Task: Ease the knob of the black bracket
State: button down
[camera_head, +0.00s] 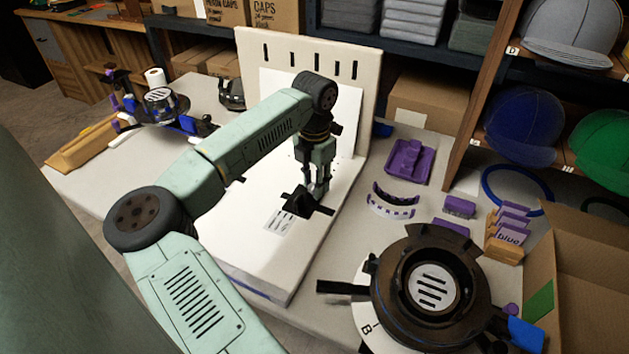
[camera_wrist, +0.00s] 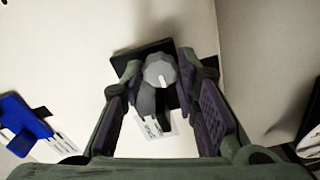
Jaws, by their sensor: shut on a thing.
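The black bracket (camera_head: 298,204) sits on the white board (camera_head: 262,252) in the head view, below my gripper (camera_head: 317,190). In the wrist view the bracket (camera_wrist: 140,60) shows as a dark plate behind a grey knob (camera_wrist: 159,71) with a white pointer line. My gripper (camera_wrist: 158,84) has its fingers on both sides of the knob and is shut on it. The fingertips partly hide the bracket. A white label (camera_wrist: 155,125) with dark print lies beside the bracket.
A large round black machine (camera_head: 432,285) stands at the front right. A blue piece (camera_wrist: 22,122) shows at left in the wrist view.

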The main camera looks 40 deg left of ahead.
jog(key=n+b, duration=0.3)
jog(key=shift+f+n, duration=0.15)
jog(key=shift+n, duration=0.15)
jog(key=n+b, duration=0.3)
jog(key=n, duration=0.1)
jog(key=shift+n, duration=0.3)
jog(key=n+b, duration=0.3)
jog(key=n, duration=0.1)
jog(key=shift+r+n+b, duration=0.2)
jog(key=shift+n+b, duration=0.8)
jog(key=shift+n, duration=1.5)
jog(key=c, duration=1.2)
grip_release()
jog(key=shift+c, duration=0.2)
